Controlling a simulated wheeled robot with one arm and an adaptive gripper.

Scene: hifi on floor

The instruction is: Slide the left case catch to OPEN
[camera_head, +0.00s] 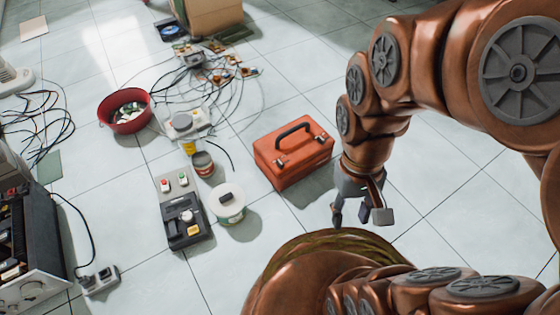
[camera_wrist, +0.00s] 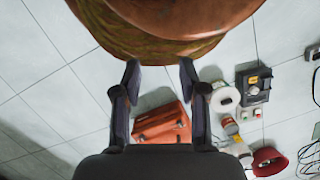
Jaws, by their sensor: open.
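The red case (camera_head: 293,165) stands on the floor in the middle of the head view, its dark handle (camera_head: 292,132) on top. Two small catches show on it, the left catch (camera_head: 280,162) and the right catch (camera_head: 320,139). They are too small to tell their position or any lettering. My gripper (camera_head: 358,212) is open and empty, to the right of and apart from the case. In the wrist view the open gripper (camera_wrist: 160,75) has its fingers spread, with the case (camera_wrist: 158,122) partly visible between and beyond them; the palm hides what is below.
Left of the case stand a white tub (camera_head: 227,205), a can (camera_head: 203,164) and a dark box with buttons (camera_head: 184,218). A red bowl (camera_head: 126,112) and loose cables (camera_head: 225,85) lie farther left and back.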

